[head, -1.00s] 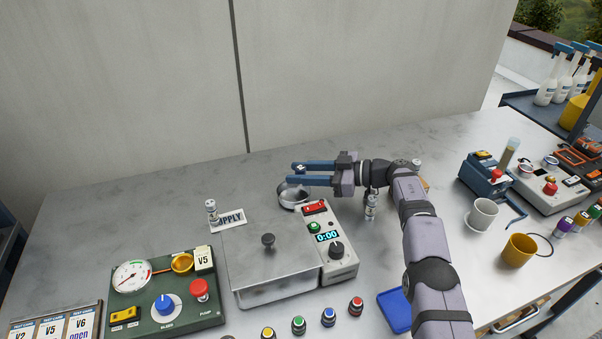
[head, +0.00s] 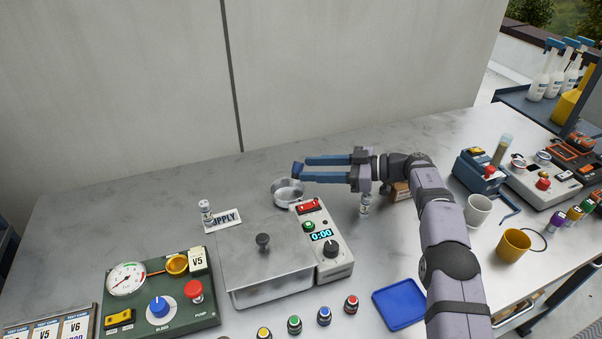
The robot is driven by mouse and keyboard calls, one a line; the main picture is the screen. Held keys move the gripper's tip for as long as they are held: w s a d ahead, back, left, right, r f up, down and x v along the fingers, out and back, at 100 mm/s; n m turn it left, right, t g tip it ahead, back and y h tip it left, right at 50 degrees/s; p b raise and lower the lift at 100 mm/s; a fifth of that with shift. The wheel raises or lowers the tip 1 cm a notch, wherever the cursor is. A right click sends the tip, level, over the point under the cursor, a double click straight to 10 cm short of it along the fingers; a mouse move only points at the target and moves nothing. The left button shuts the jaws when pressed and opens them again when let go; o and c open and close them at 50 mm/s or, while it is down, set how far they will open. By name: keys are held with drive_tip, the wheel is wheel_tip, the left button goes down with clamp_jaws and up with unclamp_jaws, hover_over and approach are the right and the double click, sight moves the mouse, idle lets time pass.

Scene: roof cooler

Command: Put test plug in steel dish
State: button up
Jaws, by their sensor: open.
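The steel dish (head: 288,196) is a small round metal pan behind the lidded steel box, and the part of its inside that I see looks empty. My gripper (head: 306,169) is open, its two blue fingers pointing left just above and right of the dish's rim. A small dark blue piece (head: 298,169) shows at the fingertips. I cannot tell whether it is a loose object or part of a finger. I cannot pick out the test plug for certain. Several coloured round-topped pieces, among them a red one (head: 351,304), stand in a row at the front.
The lidded steel box (head: 262,265) and its timer unit (head: 330,250) stand in front of the dish. A vial (head: 364,205) stands under my arm, another vial (head: 206,212) by the supply label. A blue tray (head: 399,304) lies at front right.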

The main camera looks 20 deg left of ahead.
wheel_tip(320, 180, up, 6)
drive_tip(key=shift+a+r, duration=0.2)
drive_tip(key=shift+r, duration=0.05)
drive_tip(key=shift+p, duration=0.3)
